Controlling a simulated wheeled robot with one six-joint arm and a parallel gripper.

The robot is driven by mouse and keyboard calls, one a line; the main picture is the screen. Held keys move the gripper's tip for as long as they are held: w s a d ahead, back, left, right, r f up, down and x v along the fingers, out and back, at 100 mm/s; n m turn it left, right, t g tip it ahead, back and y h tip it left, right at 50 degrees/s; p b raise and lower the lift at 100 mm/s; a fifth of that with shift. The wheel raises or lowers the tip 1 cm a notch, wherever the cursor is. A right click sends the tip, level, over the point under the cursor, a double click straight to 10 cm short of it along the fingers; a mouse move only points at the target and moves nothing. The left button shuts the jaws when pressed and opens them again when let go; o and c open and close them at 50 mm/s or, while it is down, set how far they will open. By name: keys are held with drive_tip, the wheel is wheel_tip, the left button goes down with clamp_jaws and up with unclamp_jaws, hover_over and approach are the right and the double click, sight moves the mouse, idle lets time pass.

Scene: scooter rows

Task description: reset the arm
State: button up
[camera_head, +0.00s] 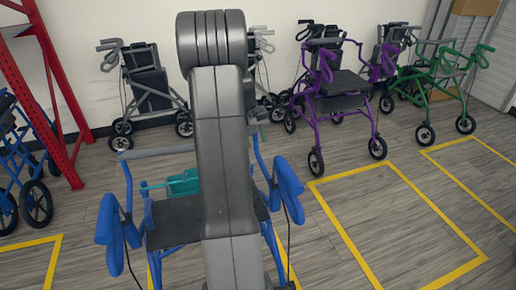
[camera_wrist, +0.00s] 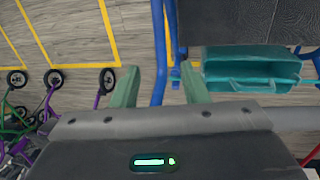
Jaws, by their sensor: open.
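My gripper (camera_wrist: 160,82) is open in the wrist view, with its two green fingers spread apart and nothing seen held. A blue tube of the blue rollator (camera_wrist: 158,40) shows in the gap between the fingers; I cannot tell how far beyond them it lies. In the head view my grey arm stands upright in the middle, in front of the blue rollator (camera_head: 108,222), and hides part of it. My gripper cannot be made out in the head view.
A teal basket (camera_wrist: 250,75) is right of the fingers; it also shows in the head view (camera_head: 183,183). A purple rollator (camera_head: 340,102), a green one (camera_head: 440,85) and a grey one (camera_head: 150,88) stand by the wall. A red rack (camera_head: 55,90) is left. Yellow-outlined floor at right (camera_head: 400,220) is clear.

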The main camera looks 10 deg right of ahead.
sight(260, 160)
drive_tip(key=shift+a+r, duration=0.15)
drive_tip(key=shift+r, duration=0.75)
drive_tip(key=shift+f, duration=0.15)
drive_tip(key=d+f, duration=0.1)
drive_tip(key=f, duration=0.3)
drive_tip(key=f+b, duration=0.1)
drive_tip(key=f, duration=0.4)
drive_tip(key=d+f, duration=0.1)
drive_tip(key=f, duration=0.3)
drive_tip(key=shift+w+d+f+b, duration=0.15)
drive_tip(key=shift+d+f+b, duration=0.1)
drive_tip(key=shift+d+b, duration=0.15)
drive_tip(key=shift+w+r, duration=0.1)
drive_tip(key=shift+w, duration=0.05)
drive_tip(key=shift+w+a, duration=0.2)
drive_tip(key=shift+w, duration=0.45)
